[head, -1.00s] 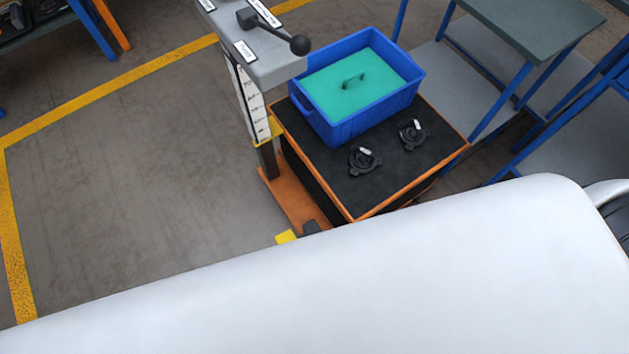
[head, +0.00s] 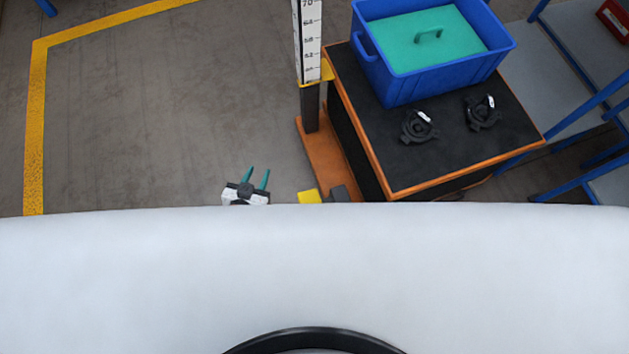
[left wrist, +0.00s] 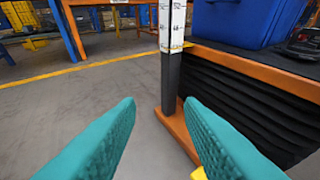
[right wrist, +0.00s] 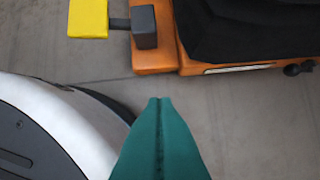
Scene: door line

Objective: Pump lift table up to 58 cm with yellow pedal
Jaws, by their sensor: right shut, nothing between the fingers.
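The lift table (head: 462,165) has a black top, an orange rim and black bellows; its bellows show in the left wrist view (left wrist: 240,95). A white scale (head: 308,45) stands at its left, with a yellow pointer (head: 327,70) on the lower part; I cannot read the exact height. My left gripper (head: 255,173) is open and empty, left of the yellow pedal. My right gripper (right wrist: 159,100) is shut, empty and apart from both pedals.
A blue crate (head: 420,87) with a teal lid-like block (head: 455,50) and two black clamp-like parts (head: 418,127) sit on the table top. Blue-legged benches (head: 570,85) stand at the right. The floor at left is clear inside a yellow line (head: 35,120).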

